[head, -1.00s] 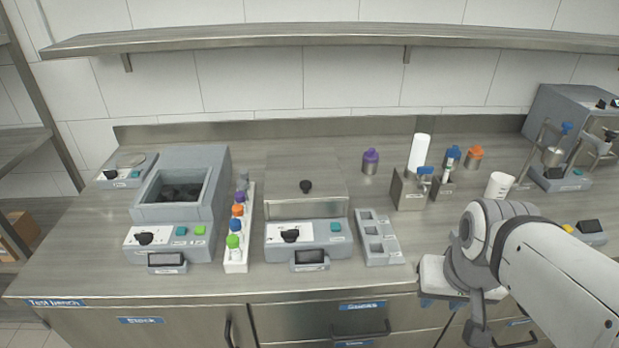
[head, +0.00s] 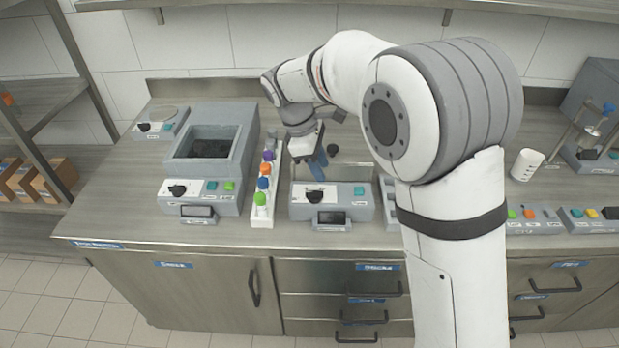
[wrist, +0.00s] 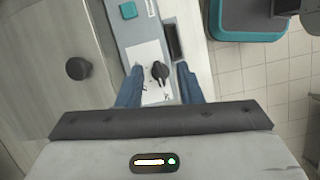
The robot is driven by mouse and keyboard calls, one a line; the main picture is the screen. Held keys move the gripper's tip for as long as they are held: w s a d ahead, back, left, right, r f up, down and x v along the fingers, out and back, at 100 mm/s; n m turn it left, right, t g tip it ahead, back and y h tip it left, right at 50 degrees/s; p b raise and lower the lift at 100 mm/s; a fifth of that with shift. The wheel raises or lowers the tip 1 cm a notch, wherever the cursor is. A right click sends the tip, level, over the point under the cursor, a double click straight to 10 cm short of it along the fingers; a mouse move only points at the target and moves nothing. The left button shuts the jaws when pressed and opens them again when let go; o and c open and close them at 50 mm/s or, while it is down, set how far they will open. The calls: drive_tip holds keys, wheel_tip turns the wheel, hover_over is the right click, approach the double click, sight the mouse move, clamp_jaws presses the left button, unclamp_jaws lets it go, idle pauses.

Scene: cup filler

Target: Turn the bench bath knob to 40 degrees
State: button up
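The lidded bath in the middle of the bench has a front panel (head: 350,207) with a black knob (head: 315,196) on a white dial plate. In the wrist view the knob (wrist: 160,72) sits between my two blue fingertips, and the dial plate (wrist: 146,60) lies around it. The dial marks are too small to read. My gripper (head: 318,164) is open above the bath, its fingers pointing down toward the panel. In the wrist view my gripper (wrist: 161,82) shows a gap on both sides of the knob.
The bath's lid knob (wrist: 78,68) is left of my fingers in the wrist view. A teal button (head: 359,190) and a small display (head: 331,217) are on the bath. A bottle rack (head: 262,212) and a second, open bath (head: 212,150) stand to the left. My arm hides part of the bench.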

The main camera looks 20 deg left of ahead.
drive_tip(key=n, duration=0.2)
approach(314, 193)
drive_tip(key=f, duration=0.1)
drive_tip(key=shift+h, duration=0.3)
drive_tip(key=p+x, duration=0.1)
drive_tip(key=x, duration=0.6)
drive_tip(key=shift+w+f, duration=0.1)
drive_tip(key=shift+f, duration=0.25)
drive_tip(key=shift+c, duration=0.3)
clamp_jaws()
